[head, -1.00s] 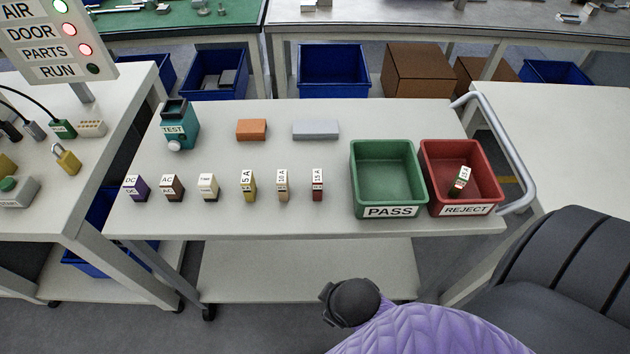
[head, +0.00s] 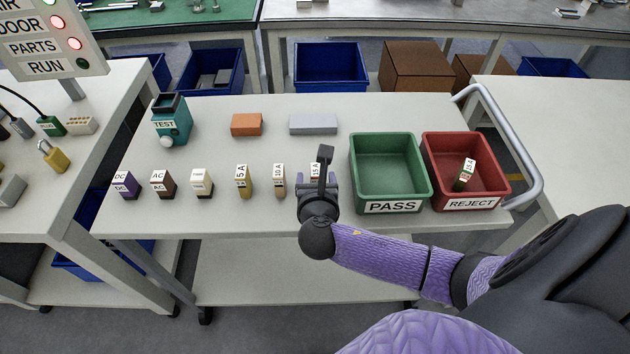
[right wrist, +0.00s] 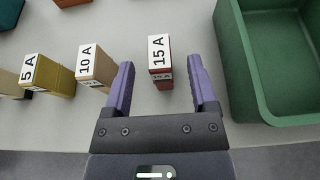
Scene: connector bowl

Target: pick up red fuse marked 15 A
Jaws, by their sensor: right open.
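The red fuse marked 15 A (right wrist: 161,76) stands upright on the cart top, with a white label on top. In the head view the fuse (head: 315,170) is partly hidden behind my right gripper (head: 318,186). In the right wrist view my right gripper (right wrist: 163,92) is open, with one purple finger on each side of the fuse. The fuse stands between the fingertips with a gap on both sides, and neither finger appears to touch it. My left gripper is not in view.
The 10 A fuse (right wrist: 95,66) stands just left of the left finger, with the 5 A fuse (right wrist: 48,86) beyond it. The green PASS bin (head: 384,150) is close on the right. The red REJECT bin (head: 438,160) holds a fuse (head: 466,172).

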